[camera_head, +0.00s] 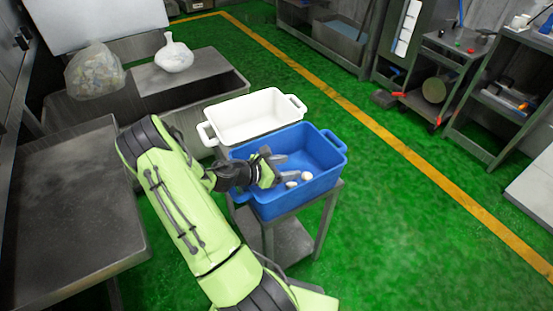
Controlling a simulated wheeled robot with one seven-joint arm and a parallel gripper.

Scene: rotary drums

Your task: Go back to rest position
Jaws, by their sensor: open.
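My gripper (285,168) is open at the end of my green arm. It is over the left part of the blue bin (327,186), and I see nothing between its fingers. A few small pale objects (306,176) are in the blue bin, just right of and below the fingertips. I cannot tell whether the fingers touch them. My wrist and forearm hide the near left part of the bin.
A white bin (252,117) stands behind the blue one on a small grey stand (325,222). A dark table (70,200) is at the left. A white vase (174,54) and a filled clear bag (95,70) stand behind. The green floor (420,230) at the right is clear.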

